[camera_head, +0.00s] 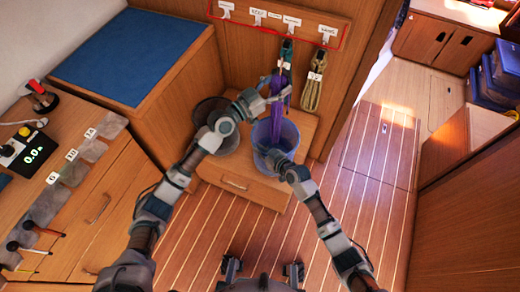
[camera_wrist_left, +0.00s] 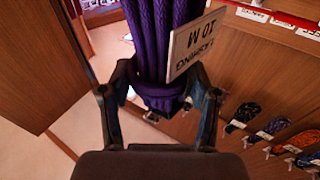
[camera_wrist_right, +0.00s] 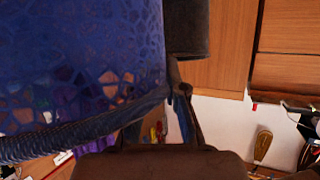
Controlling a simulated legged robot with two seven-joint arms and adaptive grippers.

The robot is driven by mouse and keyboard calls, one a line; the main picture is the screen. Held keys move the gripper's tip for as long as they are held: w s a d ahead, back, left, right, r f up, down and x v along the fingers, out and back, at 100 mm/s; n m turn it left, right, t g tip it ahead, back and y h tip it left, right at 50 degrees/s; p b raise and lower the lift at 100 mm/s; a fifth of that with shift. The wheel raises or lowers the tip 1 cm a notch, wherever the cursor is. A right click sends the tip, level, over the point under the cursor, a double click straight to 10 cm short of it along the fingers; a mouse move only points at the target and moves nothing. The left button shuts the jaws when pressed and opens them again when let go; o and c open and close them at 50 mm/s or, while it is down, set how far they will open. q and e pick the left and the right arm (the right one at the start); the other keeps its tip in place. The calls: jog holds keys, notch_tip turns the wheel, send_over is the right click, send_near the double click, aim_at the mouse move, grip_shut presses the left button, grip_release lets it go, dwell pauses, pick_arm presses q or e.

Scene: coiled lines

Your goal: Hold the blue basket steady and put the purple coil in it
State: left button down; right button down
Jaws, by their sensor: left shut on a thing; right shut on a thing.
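The purple coil (camera_head: 279,112) hangs upright over the blue basket (camera_head: 290,137), its lower end overlapping the basket's mouth in the head view. How deep it reaches inside I cannot tell. My left gripper (camera_head: 268,97) is shut on the coil's upper part. In the left wrist view the purple coil (camera_wrist_left: 165,45) sits between the fingers, with a white tag (camera_wrist_left: 196,42) reading "LASHING 10 M". My right gripper (camera_head: 278,160) is shut on the near rim of the blue basket. In the right wrist view the basket's perforated wall (camera_wrist_right: 80,60) fills the left side.
A dark basket (camera_head: 205,112) stands left of the blue one on the wooden ledge (camera_head: 240,180). An olive coil (camera_head: 312,92) and a green coil (camera_head: 286,52) hang from the labelled hook board (camera_head: 300,20) behind. The striped floor (camera_head: 220,235) is clear.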

pick_arm(q)
jog(key=shift+f, duration=0.15)
pick_arm(e)
jog(key=shift+f, duration=0.1)
pick_arm(q)
jog(key=shift+c, duration=0.9)
grip_release()
jog(key=shift+f, duration=0.15)
jog(key=shift+s+a+f, duration=0.1)
jog(key=shift+s+a, duration=0.05)
jog(key=shift+a, duration=0.1)
jog(key=v, duration=1.1)
jog(key=shift+a, duration=0.25)
jog(key=shift+s, duration=0.15)
